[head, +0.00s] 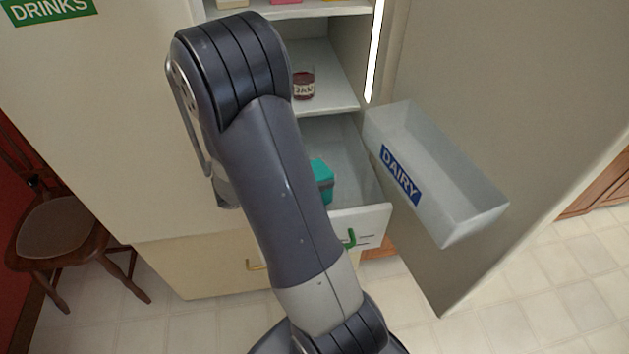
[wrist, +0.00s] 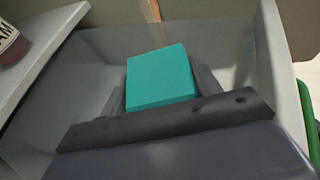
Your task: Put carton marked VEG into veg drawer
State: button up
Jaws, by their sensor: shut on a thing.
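A teal carton (head: 323,181) shows in the head view inside the pulled-out lower drawer (head: 372,218), partly hidden by my arm. In the wrist view the carton (wrist: 162,76) sits between the two fingers of my gripper (wrist: 160,88), which is shut on it. The grey drawer walls (wrist: 278,55) surround the carton in that view. I cannot tell whether the carton touches the drawer floor. No VEG marking is readable. My gripper is hidden behind my arm in the head view. The drawer has a green handle (head: 349,238).
The fridge door (head: 500,75) stands open at the right with a bin marked DAIRY (head: 435,175). A jar (head: 304,84) stands on the shelf above the drawer. A DRINKS sign (head: 48,10) is at the upper left. A wooden chair (head: 60,235) stands at the left.

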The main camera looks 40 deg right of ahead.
jog(key=shift+f, duration=1.05)
jog(key=shift+f+b, duration=0.6)
jog(key=o, duration=1.2)
jog(key=shift+r, duration=0.1)
jog(key=shift+r+p, duration=0.25)
jog(key=shift+p, duration=0.05)
jog(key=v, duration=1.2)
jog(key=shift+r+p, duration=0.3)
jog(key=shift+p, duration=0.1)
